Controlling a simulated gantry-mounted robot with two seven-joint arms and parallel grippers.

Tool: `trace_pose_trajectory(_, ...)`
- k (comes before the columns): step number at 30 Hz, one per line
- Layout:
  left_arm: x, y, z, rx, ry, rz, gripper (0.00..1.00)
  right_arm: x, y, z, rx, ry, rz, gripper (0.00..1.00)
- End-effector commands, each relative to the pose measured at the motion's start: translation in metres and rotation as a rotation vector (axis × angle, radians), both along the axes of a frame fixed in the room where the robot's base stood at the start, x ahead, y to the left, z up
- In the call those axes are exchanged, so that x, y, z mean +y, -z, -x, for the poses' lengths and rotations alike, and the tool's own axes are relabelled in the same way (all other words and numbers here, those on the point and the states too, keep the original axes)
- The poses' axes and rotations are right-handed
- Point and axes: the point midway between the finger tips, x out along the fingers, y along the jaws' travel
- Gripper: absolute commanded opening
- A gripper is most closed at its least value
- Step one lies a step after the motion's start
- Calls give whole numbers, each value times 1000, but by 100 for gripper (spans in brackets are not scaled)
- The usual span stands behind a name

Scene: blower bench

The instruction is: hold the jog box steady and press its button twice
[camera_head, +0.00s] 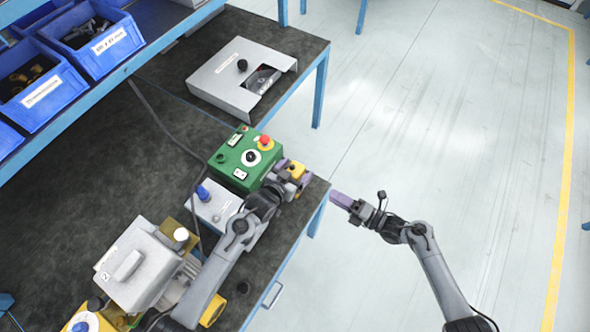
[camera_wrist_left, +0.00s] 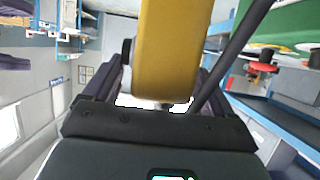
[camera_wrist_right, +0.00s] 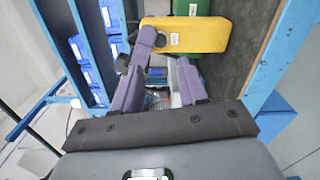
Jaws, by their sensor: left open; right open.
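A small yellow box (camera_head: 295,171), which appears to be the jog box, is at the bench's right edge beside the green control box (camera_head: 243,158). My left gripper (camera_head: 290,173) is open with its purple fingers around the yellow box. In the left wrist view the yellow box (camera_wrist_left: 165,50) fills the space between the fingers; contact is unclear. My right gripper (camera_head: 342,201) is open and empty, off the bench edge, pointing toward the yellow box. In the right wrist view the box (camera_wrist_right: 190,35) shows a label beyond the fingers.
The green box carries a red mushroom button (camera_head: 264,141) and a dark knob. A grey box (camera_head: 213,205) with a blue knob and a white machine (camera_head: 140,265) stand nearby. A grey metal cover (camera_head: 235,75) lies farther back. Blue bins (camera_head: 40,88) line the shelf. Floor to the right is clear.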

Motion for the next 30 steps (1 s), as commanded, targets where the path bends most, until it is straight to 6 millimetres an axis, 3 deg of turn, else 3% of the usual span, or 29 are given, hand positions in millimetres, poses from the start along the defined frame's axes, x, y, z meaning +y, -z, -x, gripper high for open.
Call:
trace_pose_trajectory(3, 0, 0, 0, -1, 0, 1, 84, 0, 0, 0, 0, 0, 0, 43)
trace_pose_trajectory(16, 0, 0, 0, 0, -1, 0, 18, 0, 0, 0, 0, 0, 0, 43)
trace_pose_trajectory(20, 0, 0, 0, 0, 0, 1, 18, 0, 0, 0, 0, 0, 0, 43)
trace_pose_trajectory(28, 0, 0, 0, 0, 0, 1, 18, 0, 0, 0, 0, 0, 0, 3)
trace_pose_trajectory(30, 0, 0, 0, 0, 0, 1, 18, 0, 0, 0, 0, 0, 0, 0)
